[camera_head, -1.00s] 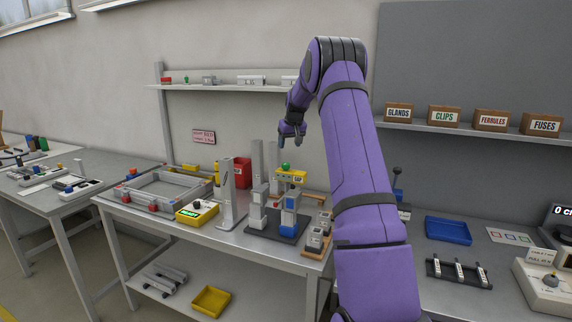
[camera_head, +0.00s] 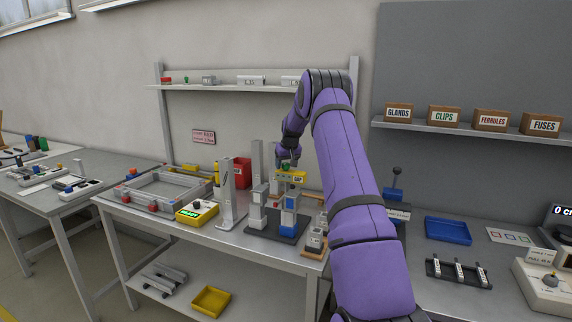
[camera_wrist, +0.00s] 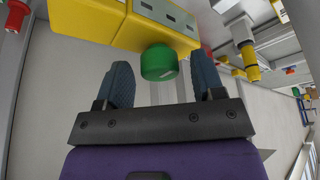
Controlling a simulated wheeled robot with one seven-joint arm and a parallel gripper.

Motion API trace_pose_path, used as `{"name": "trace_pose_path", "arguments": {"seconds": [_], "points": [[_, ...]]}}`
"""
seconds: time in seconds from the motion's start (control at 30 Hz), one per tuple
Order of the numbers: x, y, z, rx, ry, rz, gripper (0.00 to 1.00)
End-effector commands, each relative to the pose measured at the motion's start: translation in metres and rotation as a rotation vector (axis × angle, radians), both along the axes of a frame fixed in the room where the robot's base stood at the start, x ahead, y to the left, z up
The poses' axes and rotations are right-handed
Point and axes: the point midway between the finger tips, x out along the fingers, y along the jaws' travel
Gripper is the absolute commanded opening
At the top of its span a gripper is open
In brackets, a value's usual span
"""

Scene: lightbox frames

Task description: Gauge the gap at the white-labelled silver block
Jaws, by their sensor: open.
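My gripper (camera_head: 287,160) is right at the knob, pointing down. In the wrist view the green knob (camera_wrist: 158,63) lies between my open fingers (camera_wrist: 165,82), with space on both sides. The yellow gauge body (camera_wrist: 125,22) is just beyond it.
A tall silver stand (camera_head: 229,195) and a yellow box with a green display (camera_head: 197,211) are to the left. A red bin (camera_head: 242,172) is behind. Small silver blocks on a wooden tray (camera_head: 315,250) sit near the right front edge. A shelf (camera_head: 230,88) runs behind.

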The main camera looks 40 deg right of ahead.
Motion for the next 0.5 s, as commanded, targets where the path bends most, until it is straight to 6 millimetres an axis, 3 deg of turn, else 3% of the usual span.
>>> {"name": "trace_pose_path", "arguments": {"seconds": [0.17,0.4,0.43,0.5], "points": [[0.0000,0.0001,0.0001,0.000,0.000,0.000,0.60],[-0.0002,0.0002,0.0002,0.000,0.000,0.000,0.05],[-0.0002,0.0002,0.0002,0.000,0.000,0.000,0.00],[-0.0001,0.0003,0.0002,0.000,0.000,0.000,0.00]]}}
